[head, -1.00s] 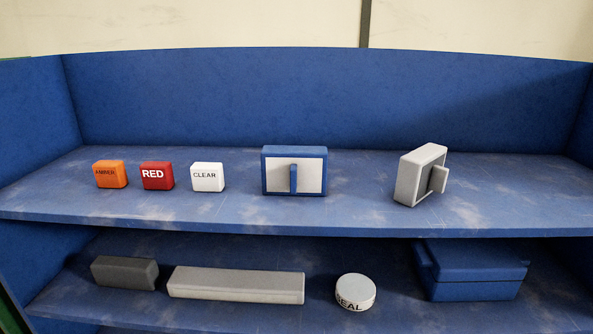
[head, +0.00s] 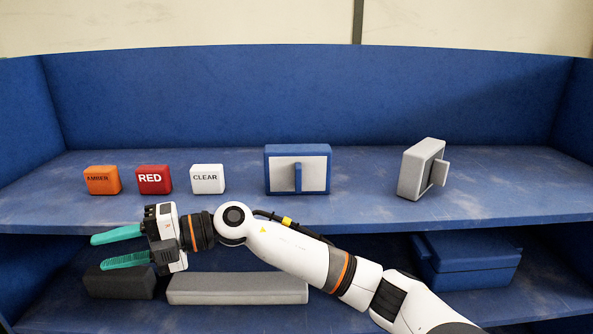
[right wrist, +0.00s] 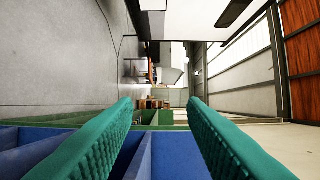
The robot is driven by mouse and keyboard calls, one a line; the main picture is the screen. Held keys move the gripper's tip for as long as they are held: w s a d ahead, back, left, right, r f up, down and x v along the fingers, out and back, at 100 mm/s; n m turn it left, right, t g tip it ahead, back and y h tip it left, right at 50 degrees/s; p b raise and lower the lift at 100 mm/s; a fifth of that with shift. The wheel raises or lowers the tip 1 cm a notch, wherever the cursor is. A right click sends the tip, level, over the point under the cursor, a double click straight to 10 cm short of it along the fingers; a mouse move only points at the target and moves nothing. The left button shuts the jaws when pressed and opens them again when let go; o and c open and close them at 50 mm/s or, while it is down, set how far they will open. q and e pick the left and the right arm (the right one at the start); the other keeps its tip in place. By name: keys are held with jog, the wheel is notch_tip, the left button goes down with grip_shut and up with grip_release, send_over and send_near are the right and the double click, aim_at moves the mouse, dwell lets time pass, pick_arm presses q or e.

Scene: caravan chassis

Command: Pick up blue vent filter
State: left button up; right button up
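The filter does not show in the right wrist view. My left gripper is not in view.
On the upper shelf (head: 470,208) stand amber (head: 102,181), red (head: 153,180) and clear (head: 207,179) blocks and a grey filter (head: 414,170). Below are a dark block (head: 110,284), a long grey bar (head: 238,290) and a blue box (head: 470,262). Shelf space beside the blue filter is clear.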

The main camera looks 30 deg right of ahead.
jog(key=w+d+r+n+g+h, duration=0.1)
jog(key=d+n+h, duration=0.2)
jog(key=d+h, duration=0.3)
jog(key=m+t+h, duration=0.2)
jog(key=m+h, duration=0.5)
jog(key=h, duration=0.7)
send_near(299, 167)
jog(key=shift+g, duration=0.3)
jog(key=x, duration=0.5)
jog(key=shift+w+d+r+p, duration=0.2)
jog(key=shift+w+d+p, duration=0.1)
jog(key=shift+p, duration=0.05)
jog(key=shift+w+f+p, duration=0.1)
jog(key=shift+f+p, duration=0.2)
jog(key=shift+f, duration=0.15)
jog(key=p+x, duration=0.2)
jog(key=x, duration=0.3)
jog(key=shift+a, duration=0.2)
jog(key=shift+r, duration=0.1)
grip_shut()
